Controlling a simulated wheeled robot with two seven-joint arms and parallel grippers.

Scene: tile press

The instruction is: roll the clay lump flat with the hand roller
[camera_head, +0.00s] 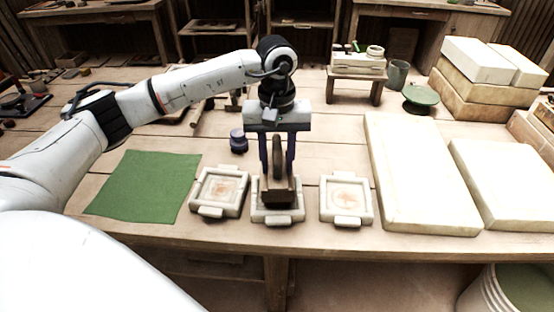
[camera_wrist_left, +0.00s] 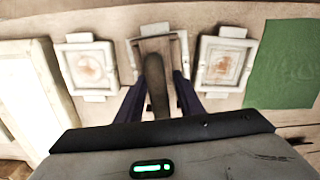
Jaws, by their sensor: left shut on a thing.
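My left gripper (camera_head: 277,172) points down over the middle one of three pale square moulds. It is shut on a brown wooden tool (camera_head: 280,190) with an upright rounded handle and a block-like base; this tool also shows in the left wrist view (camera_wrist_left: 155,75). The base sits in or just over the middle mould (camera_head: 263,217) and hides its inside; I cannot tell if it touches. The left mould (camera_head: 237,205) and right mould (camera_head: 364,213) each show a reddish-brown mark inside. I cannot make out a clay lump or a hand roller for certain. My right gripper is not in view.
A green cloth (camera_head: 145,187) lies left of the moulds. Large pale slabs (camera_head: 415,180) lie to the right. A dark purple jar (camera_head: 238,140) stands behind the left mould. A small stand (camera_head: 355,88), a grey cup (camera_head: 397,74) and stacked blocks (camera_head: 475,95) are farther back.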

